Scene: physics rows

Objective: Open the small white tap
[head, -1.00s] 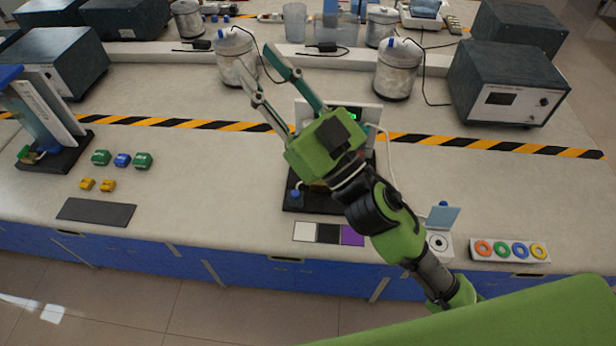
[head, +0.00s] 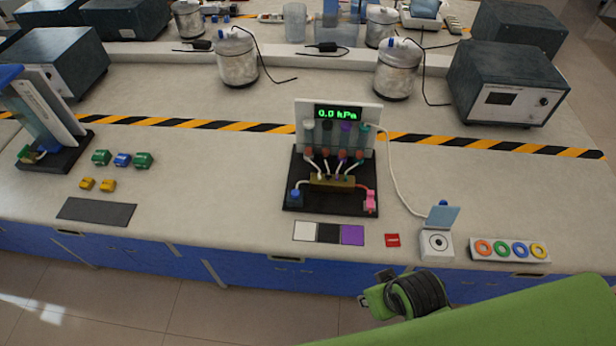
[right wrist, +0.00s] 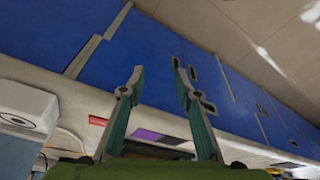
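The test stand (head: 285,203) has a black base and an upright panel whose display (head: 340,114) reads 0.0 kPa. A brass manifold (head: 332,182) sits on it, with several thin tubes and small fittings in different colours. A blue-topped part (head: 295,196) is at its left end and a pink part (head: 370,201) at its right. The small white tap is too small to tell apart from the white tubing, and so is its position. My right gripper (right wrist: 159,75) is open and empty in the right wrist view, over the bench's blue front. My left gripper is not in view.
White, black and purple squares (head: 328,233) lie before the stand. A red tag (head: 392,240), a white box with a raised lid (head: 436,245) and a tray of coloured rings (head: 510,249) lie to the right.

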